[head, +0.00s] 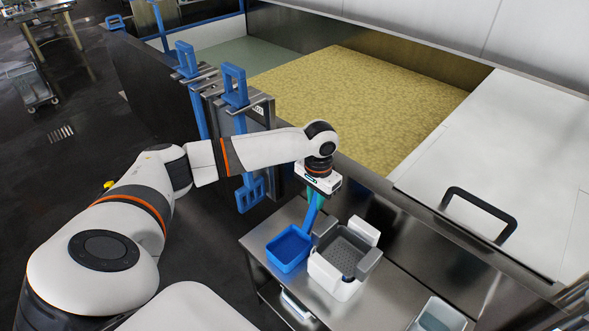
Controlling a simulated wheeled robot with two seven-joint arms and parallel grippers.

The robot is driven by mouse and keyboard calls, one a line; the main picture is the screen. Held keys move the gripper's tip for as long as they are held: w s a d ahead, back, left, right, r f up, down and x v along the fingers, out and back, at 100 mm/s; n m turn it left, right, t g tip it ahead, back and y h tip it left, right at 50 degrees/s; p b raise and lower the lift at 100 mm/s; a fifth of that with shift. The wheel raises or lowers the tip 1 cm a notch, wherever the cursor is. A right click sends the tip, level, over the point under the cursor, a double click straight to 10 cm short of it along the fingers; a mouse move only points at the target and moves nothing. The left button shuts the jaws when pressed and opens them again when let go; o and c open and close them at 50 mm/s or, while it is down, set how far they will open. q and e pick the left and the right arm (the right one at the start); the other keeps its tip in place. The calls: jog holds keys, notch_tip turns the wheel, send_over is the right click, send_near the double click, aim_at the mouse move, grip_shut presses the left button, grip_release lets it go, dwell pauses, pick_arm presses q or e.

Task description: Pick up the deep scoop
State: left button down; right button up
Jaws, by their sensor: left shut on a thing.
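The deep scoop (288,248) is a blue, square, open-topped pan with a blue handle rising to the upper right. It is over the left part of a steel table (262,240). My left gripper (316,200) points down and is shut on the upper end of the scoop's handle. The fingers are small and partly hidden by the gripper's body. I cannot tell whether the scoop's pan touches the table. My right gripper is not in view.
A white container with a grey perforated inside (345,255) stands close to the scoop's right. A grey bin (436,316) is at the lower right. Behind is a vat of yellow curd (370,100) with a steel wall. Blue-handled tools (235,85) hang at the vat's left end.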

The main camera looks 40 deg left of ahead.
pick_arm(q)
notch_tip(320, 180, up, 34)
jog(key=p, duration=2.1)
